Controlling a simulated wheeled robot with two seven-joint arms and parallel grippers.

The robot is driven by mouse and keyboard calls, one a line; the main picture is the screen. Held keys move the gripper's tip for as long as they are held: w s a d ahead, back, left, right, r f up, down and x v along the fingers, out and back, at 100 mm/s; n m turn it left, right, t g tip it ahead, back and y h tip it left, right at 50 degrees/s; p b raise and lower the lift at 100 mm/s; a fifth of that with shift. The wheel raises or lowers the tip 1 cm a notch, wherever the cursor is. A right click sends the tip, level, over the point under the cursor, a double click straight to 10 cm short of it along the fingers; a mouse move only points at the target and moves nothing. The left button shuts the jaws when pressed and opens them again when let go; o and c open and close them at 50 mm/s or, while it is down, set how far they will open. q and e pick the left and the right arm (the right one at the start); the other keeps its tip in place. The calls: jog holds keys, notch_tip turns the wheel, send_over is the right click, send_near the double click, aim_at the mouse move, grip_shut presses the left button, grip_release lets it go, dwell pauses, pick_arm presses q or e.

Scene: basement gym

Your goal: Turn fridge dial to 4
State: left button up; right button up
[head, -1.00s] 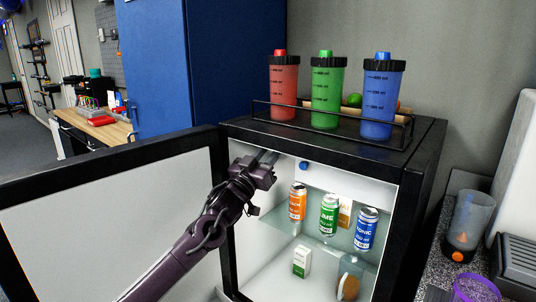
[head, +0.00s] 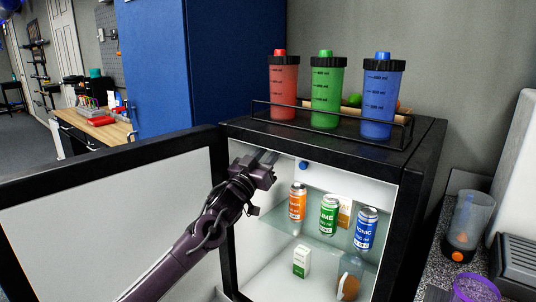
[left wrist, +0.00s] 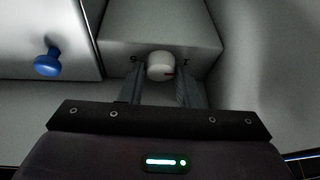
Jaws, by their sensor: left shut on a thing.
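The fridge dial (left wrist: 161,66) is a small white knob with a red mark, on a pale housing near the top inside the fridge. In the left wrist view the red mark points right; small dark characters stand on either side, too small to read surely. My left gripper (left wrist: 158,84) is shut on the dial, one finger on each side. In the head view my left gripper (head: 265,157) reaches into the upper left of the open fridge (head: 424,180) and hides the dial. My right gripper is not in view.
A blue knob (head: 304,165) sits beside the dial housing. Cans stand on the glass shelf (head: 275,219) below. The open fridge door (head: 110,220) stands left of my arm. Three shaker bottles (head: 326,95) stand in a rack on top.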

pick_arm(q)
jog(key=o, duration=1)
jog(key=shift+c, duration=0.2)
jog(key=v, duration=0.8)
jog(key=shift+w, duration=0.1)
